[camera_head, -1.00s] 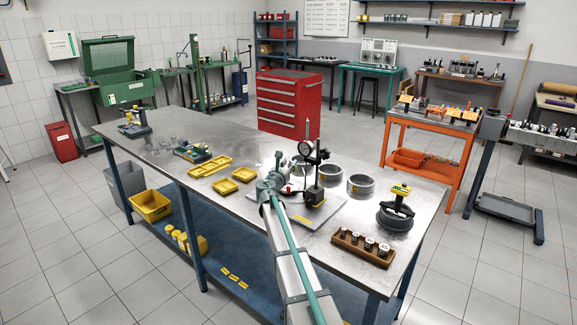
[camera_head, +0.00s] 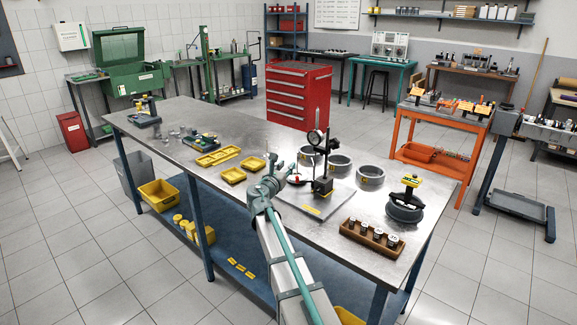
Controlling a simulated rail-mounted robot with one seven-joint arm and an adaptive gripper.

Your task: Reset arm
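My arm (camera_head: 287,258) reaches up from the bottom edge of the head view to the front edge of the metal workbench (camera_head: 330,228). Its end, around my gripper (camera_head: 278,172), is over the bench, just left of the dial gauge stand (camera_head: 321,178). The fingers are small and overlap the arm's joints, so I cannot tell whether they are open or shut. I see no object clearly held.
Yellow trays (camera_head: 218,157) lie left of my arm. Several metal rings (camera_head: 340,165), a wooden block with cylinders (camera_head: 371,238) and a dark round part with a yellow-topped tool (camera_head: 405,205) lie to the right. Bare bench shows between the trays and far edge.

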